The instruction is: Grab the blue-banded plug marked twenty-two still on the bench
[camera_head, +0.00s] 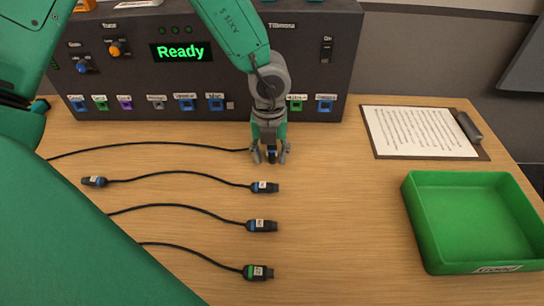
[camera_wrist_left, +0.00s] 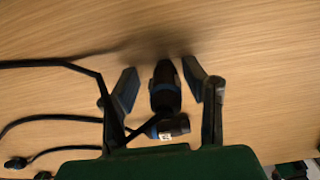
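My left gripper (camera_head: 270,155) points down at the bench, its fingers open on either side of a dark plug (camera_head: 271,156). My right gripper is not in view.
The dark control box (camera_head: 220,80) reads "Ready" and stands behind my gripper, with a row of coloured sockets. A green tray (camera_head: 424,232) sits at the right. A clipboard (camera_head: 420,131) lies behind it. Black cables run leftward. Bench between plugs and tray is clear.

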